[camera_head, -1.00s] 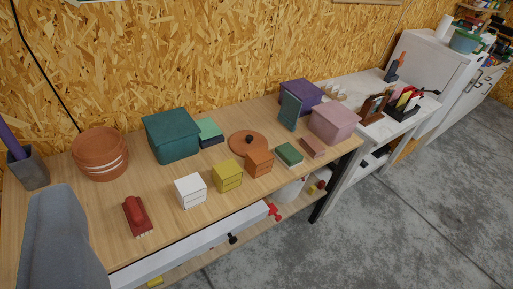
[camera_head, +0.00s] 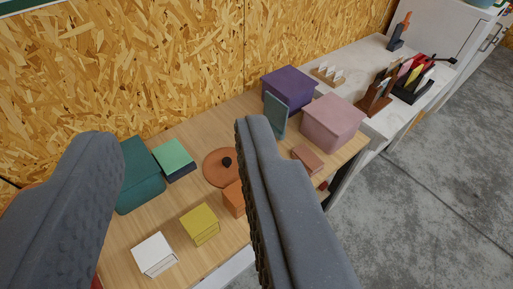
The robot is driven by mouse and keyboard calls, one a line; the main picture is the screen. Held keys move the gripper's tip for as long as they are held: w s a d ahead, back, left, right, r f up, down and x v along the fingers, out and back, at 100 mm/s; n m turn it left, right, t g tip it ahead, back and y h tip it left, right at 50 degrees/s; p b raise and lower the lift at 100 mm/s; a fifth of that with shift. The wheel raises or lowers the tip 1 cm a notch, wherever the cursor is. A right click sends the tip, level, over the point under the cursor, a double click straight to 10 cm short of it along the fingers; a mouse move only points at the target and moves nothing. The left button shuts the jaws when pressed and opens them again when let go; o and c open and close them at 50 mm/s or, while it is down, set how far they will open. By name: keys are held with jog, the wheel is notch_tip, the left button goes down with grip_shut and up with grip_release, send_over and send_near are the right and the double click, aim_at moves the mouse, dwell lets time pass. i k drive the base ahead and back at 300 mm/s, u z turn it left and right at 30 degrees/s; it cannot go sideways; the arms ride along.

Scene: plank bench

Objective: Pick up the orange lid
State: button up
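The orange lid (camera_head: 216,170) is a flat terracotta-orange disc with a dark round knob (camera_head: 227,162) at its middle. It lies on the plank bench (camera_head: 160,219), and its right edge is close to or behind my right finger in the picture. My gripper (camera_head: 178,145) is open and empty, with its two grey fingers wide apart. The lid shows between the fingers, nearer the right one, beyond and below them. I cannot tell the exact height of the fingers over the bench.
A teal box (camera_head: 140,178) and a green-topped box (camera_head: 174,158) stand left of the lid. An orange block (camera_head: 234,199), yellow block (camera_head: 200,225) and white block (camera_head: 153,254) stand in front. A slate-blue upright piece (camera_head: 275,112), purple box (camera_head: 288,88) and pink box (camera_head: 332,121) stand to the right.

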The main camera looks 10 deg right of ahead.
aim_at(220, 168)
jog(key=u, duration=0.15)
jog(key=i, duration=1.15)
jog(key=u, duration=0.7)
